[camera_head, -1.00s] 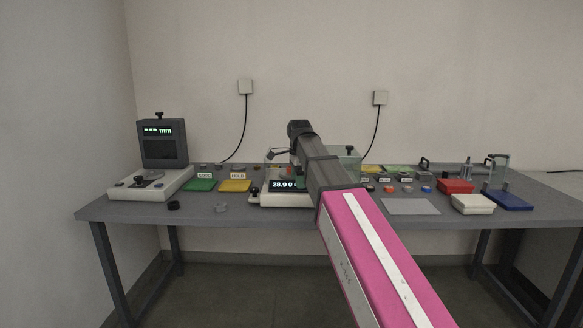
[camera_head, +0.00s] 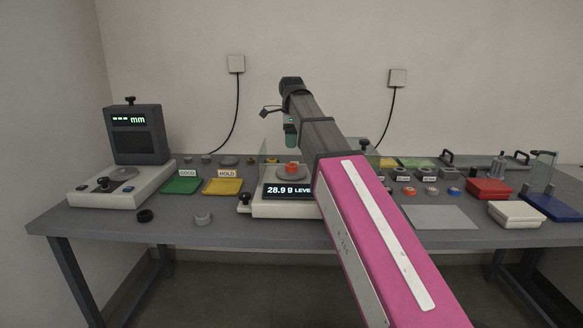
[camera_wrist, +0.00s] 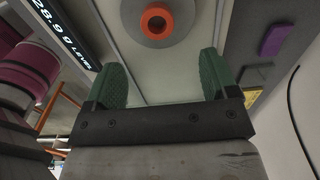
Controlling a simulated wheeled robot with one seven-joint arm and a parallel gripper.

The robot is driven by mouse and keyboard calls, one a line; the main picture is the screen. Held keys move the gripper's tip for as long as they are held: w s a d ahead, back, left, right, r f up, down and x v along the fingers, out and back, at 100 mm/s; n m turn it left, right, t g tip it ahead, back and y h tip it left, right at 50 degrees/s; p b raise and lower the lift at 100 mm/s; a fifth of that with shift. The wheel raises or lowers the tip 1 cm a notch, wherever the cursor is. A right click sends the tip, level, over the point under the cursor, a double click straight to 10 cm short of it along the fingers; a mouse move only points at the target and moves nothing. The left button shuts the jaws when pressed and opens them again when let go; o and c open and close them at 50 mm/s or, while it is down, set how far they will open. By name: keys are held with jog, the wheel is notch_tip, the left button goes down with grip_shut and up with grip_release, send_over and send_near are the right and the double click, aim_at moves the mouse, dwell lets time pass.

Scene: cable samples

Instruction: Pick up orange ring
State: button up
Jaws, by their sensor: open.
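The orange ring (camera_head: 291,168) sits on the round grey pan (camera_head: 291,177) of the scale, whose display reads 28.9 g. In the wrist view the orange ring (camera_wrist: 157,20) lies on the grey pan (camera_wrist: 183,37), beyond the fingertips and roughly centred between them. My gripper (camera_wrist: 162,78) is open, with its two green fingers apart and nothing between them. In the head view one green finger (camera_head: 291,133) shows above the scale, higher than the ring; the rest of the gripper is partly hidden by my arm.
Clear panels stand around the scale (camera_head: 285,208). Green (camera_head: 182,185) and yellow (camera_head: 222,186) pads lie left of it, with a caliper display (camera_head: 137,134) further left. Several small rings, a red box (camera_head: 488,189) and a white box (camera_head: 517,213) are at right.

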aim_at(291, 164)
jog(key=f, duration=0.9)
jog(key=shift+s+f, duration=0.2)
jog(key=shift+f, duration=0.1)
jog(key=c, duration=1.1)
jog(key=shift+o, duration=0.2)
jog(key=shift+r, duration=0.2)
